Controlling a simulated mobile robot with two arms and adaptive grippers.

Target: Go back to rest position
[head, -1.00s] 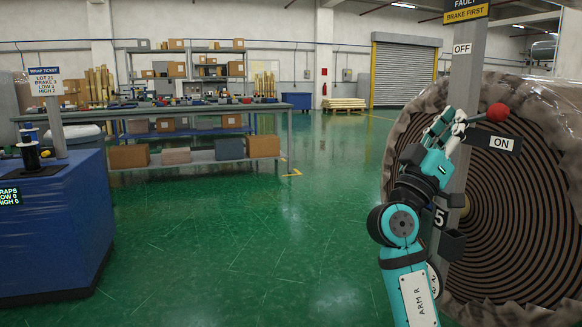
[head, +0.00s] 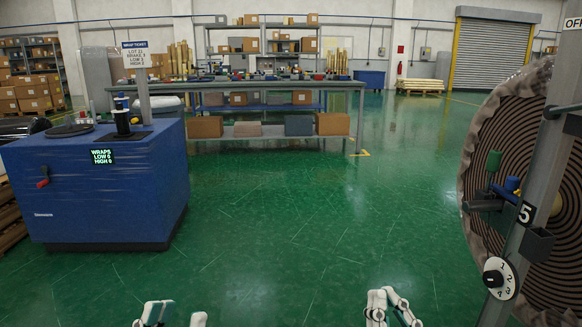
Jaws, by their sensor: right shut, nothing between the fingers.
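My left gripper (head: 178,315) shows at the bottom edge of the head view, left of the middle. Its pale fingers stand apart, with nothing seen between them. My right gripper (head: 390,309) shows at the bottom edge, right of the middle. It is shut and empty. Both grippers are over the green floor, apart from any object. Their lower parts and my arms are cut off by the frame.
A large wrapped roll (head: 500,135) and a grey post (head: 541,180) with a numbered dial (head: 500,278) stand at the right. A blue machine (head: 100,195) stands at the left. A workbench (head: 345,90) is further back. The floor between is clear.

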